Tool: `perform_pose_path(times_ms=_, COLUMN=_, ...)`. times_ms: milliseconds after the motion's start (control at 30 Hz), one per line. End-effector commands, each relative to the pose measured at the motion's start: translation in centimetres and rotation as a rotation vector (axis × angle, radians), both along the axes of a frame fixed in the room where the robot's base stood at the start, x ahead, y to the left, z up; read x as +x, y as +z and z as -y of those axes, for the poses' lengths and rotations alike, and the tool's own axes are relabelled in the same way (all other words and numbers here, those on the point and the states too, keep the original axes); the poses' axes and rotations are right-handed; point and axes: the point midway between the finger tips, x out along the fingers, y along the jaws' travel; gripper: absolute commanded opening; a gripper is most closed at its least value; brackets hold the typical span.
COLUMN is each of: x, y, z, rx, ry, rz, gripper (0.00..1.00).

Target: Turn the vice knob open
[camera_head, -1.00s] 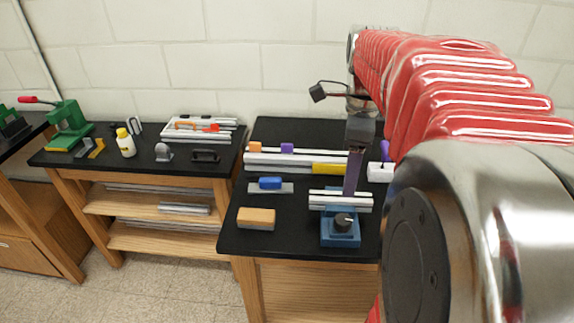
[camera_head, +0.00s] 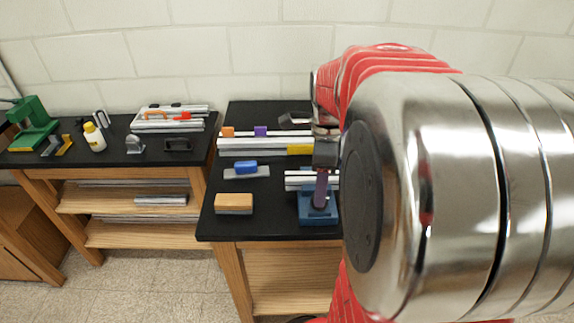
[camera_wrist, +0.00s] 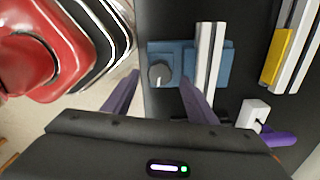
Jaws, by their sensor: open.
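The blue vice (camera_head: 306,217) stands near the front edge of the right-hand bench, with a silver extrusion (camera_head: 293,180) lying across it. In the wrist view the blue vice (camera_wrist: 222,63) shows its dark round knob (camera_wrist: 158,73) at the left and the extrusion (camera_wrist: 208,65) beside it. My gripper (camera_wrist: 160,80) is open, its two purple fingers apart with the knob between their tips in the picture. I cannot tell whether they touch it. In the head view my gripper (camera_head: 321,190) points down over the vice and hides the knob.
A wooden-topped block (camera_head: 234,203) and a blue piece on a plate (camera_head: 246,168) lie left of the vice. Long extrusions with a yellow part (camera_head: 300,150) lie behind. In the wrist view a white piece (camera_wrist: 254,114) lies near the right finger.

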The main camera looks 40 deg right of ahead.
Motion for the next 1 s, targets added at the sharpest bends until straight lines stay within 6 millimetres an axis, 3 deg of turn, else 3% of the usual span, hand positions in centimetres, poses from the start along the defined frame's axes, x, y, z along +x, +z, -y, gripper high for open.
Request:
perform_pose_path(times_ms=233, x=-0.1, y=-3.0, z=0.0, rx=0.001, ry=-0.001, rz=-0.001, gripper=0.52)
perform_pose_path(times_ms=633, x=0.0, y=-3.6, z=0.1, rx=0.0, ry=-0.002, rz=0.0, gripper=0.52)
perform_pose_path(times_ms=1000, x=-0.1, y=-3.5, z=0.1, rx=0.0, ry=-0.002, rz=0.0, gripper=0.25)
